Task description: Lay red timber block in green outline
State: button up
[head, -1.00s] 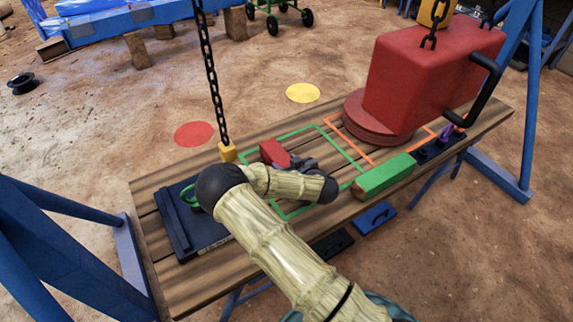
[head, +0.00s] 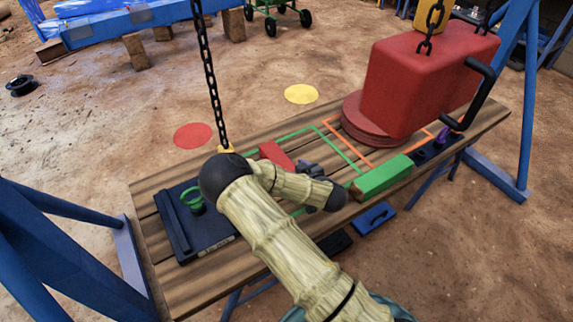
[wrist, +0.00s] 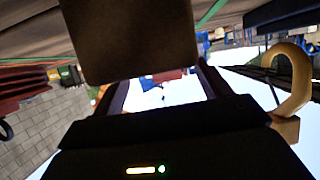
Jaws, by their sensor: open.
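The red timber block (head: 273,153) lies on the plank table, within the far left part of the green outline (head: 345,152) as far as I can see. My arm hides the near left part of the outline and the block's near end. My gripper (head: 303,167) is open, low over the table just right of the block. In the head view a small gap seems to show between them. In the wrist view a dark, shaded block-like shape (wrist: 130,38) fills the top centre in front of the fingers; its colour is hard to tell.
A green block (head: 383,176) lies at the outline's right. A large red weight (head: 425,85) stands beyond, by an orange outline (head: 327,126). A chain (head: 212,85) hangs close behind my arm. A dark plate (head: 190,232) with a green ring (head: 193,197) lies left.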

jog(key=p+v, duration=0.1)
jog(key=v, duration=0.7)
